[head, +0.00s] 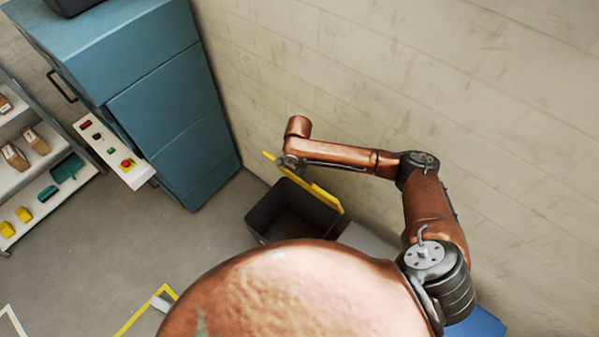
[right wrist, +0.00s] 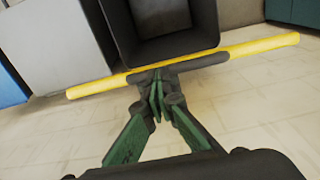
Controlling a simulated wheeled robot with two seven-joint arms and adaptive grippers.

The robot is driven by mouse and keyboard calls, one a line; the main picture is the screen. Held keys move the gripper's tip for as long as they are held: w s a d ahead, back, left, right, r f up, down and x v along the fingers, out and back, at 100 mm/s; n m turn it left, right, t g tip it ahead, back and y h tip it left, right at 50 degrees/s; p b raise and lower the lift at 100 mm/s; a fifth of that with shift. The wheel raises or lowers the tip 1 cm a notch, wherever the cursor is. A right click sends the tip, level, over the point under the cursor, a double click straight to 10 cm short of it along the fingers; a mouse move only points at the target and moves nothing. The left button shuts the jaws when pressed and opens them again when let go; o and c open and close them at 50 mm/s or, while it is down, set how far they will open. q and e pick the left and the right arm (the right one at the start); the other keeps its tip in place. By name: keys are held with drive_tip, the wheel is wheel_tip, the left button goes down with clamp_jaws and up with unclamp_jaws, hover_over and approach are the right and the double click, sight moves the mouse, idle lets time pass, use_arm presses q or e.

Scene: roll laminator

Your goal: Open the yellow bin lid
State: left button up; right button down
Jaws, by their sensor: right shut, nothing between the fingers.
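The dark grey bin (head: 268,212) stands on the floor near the wall, and I can see into its open top. Its yellow lid (head: 325,197) is raised and seen nearly edge-on, along the bin's wall side. In the right wrist view the lid (right wrist: 255,47) is a thin yellow bar across the picture, with the dark bin (right wrist: 208,20) beyond it. My right gripper (head: 289,164) is at the lid's far left part. Its green fingers (right wrist: 157,98) are closed together, empty, and close against the lid; contact is not certain. My left gripper is out of view.
A tall blue cabinet (head: 170,110) stands left of the bin, with a white control panel (head: 113,150) on its side. Shelves (head: 40,165) are at far left. A pale wall (head: 400,80) rises behind my arm. A grey box (head: 365,240) adjoins the bin.

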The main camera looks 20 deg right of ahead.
wheel_tip(320, 180, up, 11)
drive_tip(key=p, duration=0.1)
drive_tip(key=shift+a+r, duration=0.15)
drive_tip(key=shift+r, duration=0.05)
drive_tip(key=shift+a, duration=0.1)
